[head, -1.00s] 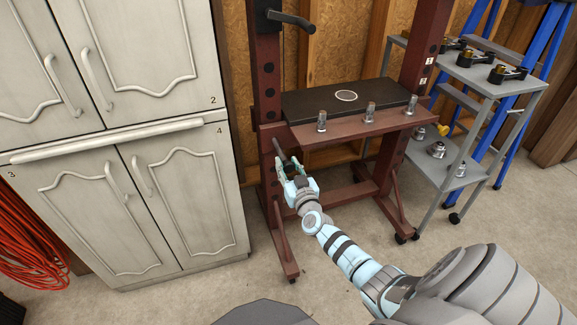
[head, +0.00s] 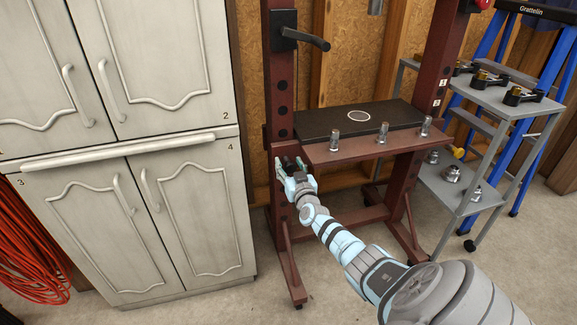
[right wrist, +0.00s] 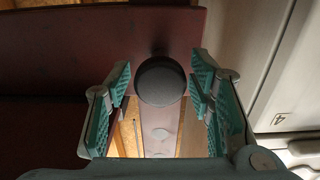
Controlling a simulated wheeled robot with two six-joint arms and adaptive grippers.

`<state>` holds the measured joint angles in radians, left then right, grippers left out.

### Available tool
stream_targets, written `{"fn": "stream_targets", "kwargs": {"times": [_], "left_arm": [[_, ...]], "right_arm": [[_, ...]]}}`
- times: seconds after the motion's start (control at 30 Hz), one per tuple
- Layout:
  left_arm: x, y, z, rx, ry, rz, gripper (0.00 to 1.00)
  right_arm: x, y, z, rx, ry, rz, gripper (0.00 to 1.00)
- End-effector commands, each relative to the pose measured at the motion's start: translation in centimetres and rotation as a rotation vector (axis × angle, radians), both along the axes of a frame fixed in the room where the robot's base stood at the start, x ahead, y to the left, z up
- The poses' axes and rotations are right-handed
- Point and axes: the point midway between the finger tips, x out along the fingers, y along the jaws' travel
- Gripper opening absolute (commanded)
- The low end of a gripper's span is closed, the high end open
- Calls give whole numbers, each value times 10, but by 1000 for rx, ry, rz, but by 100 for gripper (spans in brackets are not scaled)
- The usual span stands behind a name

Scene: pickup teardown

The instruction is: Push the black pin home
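The black pin (right wrist: 160,80) shows end-on in the right wrist view as a round dark head in front of the dark red press frame (right wrist: 90,45). My right gripper (right wrist: 160,85) is open. Its two teal-padded fingers stand on either side of the pin head, with gaps between pads and head. In the head view my right gripper (head: 288,164) is at the left post (head: 281,130) of the press, just below bed level. The pin is mostly hidden there by the fingers, and I cannot tell how deep it sits. My left gripper is not in view.
The press bed holds a black plate (head: 320,121) and several metal fittings along its front edge. A black handle (head: 300,37) juts from the post above. White cabinets (head: 120,160) stand close at left, and a grey trolley (head: 510,105) at right. The floor in front is clear.

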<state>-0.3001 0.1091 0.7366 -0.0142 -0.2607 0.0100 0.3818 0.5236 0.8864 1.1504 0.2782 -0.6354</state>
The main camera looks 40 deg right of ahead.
Motion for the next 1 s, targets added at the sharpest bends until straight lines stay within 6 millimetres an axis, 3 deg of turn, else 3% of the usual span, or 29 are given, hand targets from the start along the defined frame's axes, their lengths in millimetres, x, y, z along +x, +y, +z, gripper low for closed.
{"fn": "stream_targets", "kwargs": {"times": [0.3,0.47,0.57,0.8,1.0], "left_arm": [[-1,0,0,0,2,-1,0],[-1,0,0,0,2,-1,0],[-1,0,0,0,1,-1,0],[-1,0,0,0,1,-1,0],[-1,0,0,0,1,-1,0]], "right_arm": [[0,2,-1,0,1,2,52],[-11,7,-1,-3,-3,2,52],[-25,16,-2,0,1,6,52],[-85,47,-2,0,6,4,52],[-106,57,-2,1,3,0,52]]}}
